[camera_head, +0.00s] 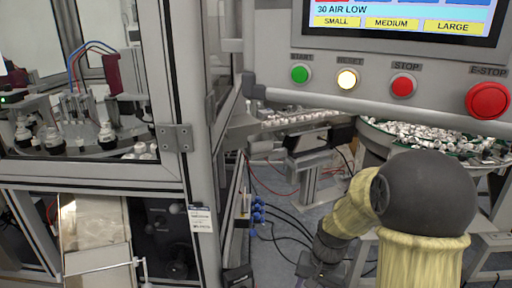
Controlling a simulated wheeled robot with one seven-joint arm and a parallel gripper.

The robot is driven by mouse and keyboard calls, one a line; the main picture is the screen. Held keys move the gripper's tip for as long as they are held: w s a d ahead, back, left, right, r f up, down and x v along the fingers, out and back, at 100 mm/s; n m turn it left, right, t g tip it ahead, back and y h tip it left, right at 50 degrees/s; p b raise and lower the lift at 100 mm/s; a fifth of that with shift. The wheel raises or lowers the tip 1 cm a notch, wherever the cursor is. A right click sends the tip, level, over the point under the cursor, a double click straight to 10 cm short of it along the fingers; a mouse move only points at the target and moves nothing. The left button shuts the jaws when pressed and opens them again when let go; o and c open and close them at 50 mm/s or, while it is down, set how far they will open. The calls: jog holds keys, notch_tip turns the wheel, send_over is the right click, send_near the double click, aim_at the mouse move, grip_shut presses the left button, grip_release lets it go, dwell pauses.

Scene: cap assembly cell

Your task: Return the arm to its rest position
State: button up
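My arm (418,262) stands at the lower right, with a pale yellow cover and a large dark grey rounded joint (428,192). From that joint my forearm (352,213) bends down and to the left. Its dark wrist end (322,255) runs down toward the lower edge of the picture, in front of the floor and cables. The fingers of my gripper do not show, so I see neither their opening nor anything held.
A control panel (330,82) hangs at the upper right, its screen reading "30 AIR LOW", with several buttons. A bowl of white caps (430,138) lies behind my arm. A framed machine (180,110) fills the left. Cables (285,222) cross the floor.

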jog(key=s+r+n+t+p, duration=0.1)
jog(key=s+r+p, duration=0.3)
jog(key=r, duration=0.4)
jog(key=s+d+r+n+t+h+p, duration=0.1)
jog(key=s+r+n+p, duration=0.2)
jog(key=r+p, duration=0.3)
notch_tip(320, 180, up, 3)
jog(key=shift+s+f+t+h, duration=0.2)
jog(key=shift+s+t+h, duration=0.15)
jog(key=shift+s, duration=0.25)
jog(key=shift+o, duration=0.5)
